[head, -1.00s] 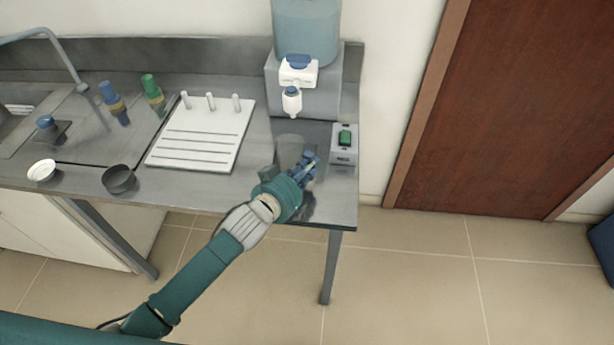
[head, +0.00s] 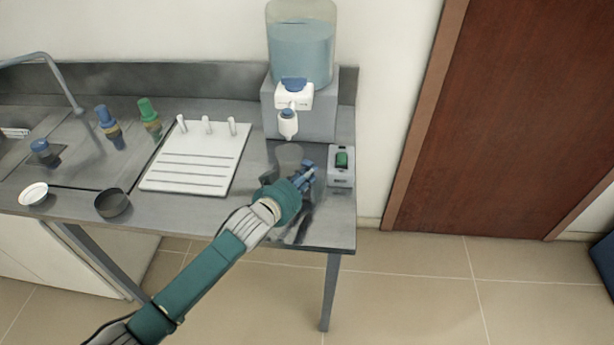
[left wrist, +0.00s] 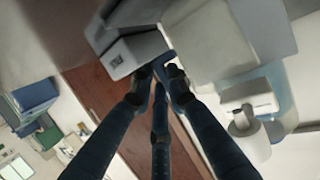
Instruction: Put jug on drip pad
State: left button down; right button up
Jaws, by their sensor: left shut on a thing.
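The jug (head: 288,156) is a see-through grey vessel near the water dispenser. My left gripper (head: 307,173) is shut on it at its right side, probably by the handle; the grip is partly hidden. The drip pad looks to be the dark patch (head: 272,146) below the dispenser tap (head: 288,124). The jug overlaps the front of this patch in the picture; I cannot tell whether it touches it. In the left wrist view my left gripper's fingers (left wrist: 160,77) are close together, and the jug is hard to make out. My right gripper is not in view.
The water dispenser (head: 300,60) stands behind the jug. A grey box with a green switch (head: 341,160) is close on the gripper's right. The bench's right edge is near.

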pick_arm(q)
jog(key=shift+f+b, duration=0.4)
jog(key=shift+f, duration=0.2)
jog(key=c, duration=1.6)
grip_release()
jog(key=v, duration=1.2)
jog(key=shift+s, duration=0.1)
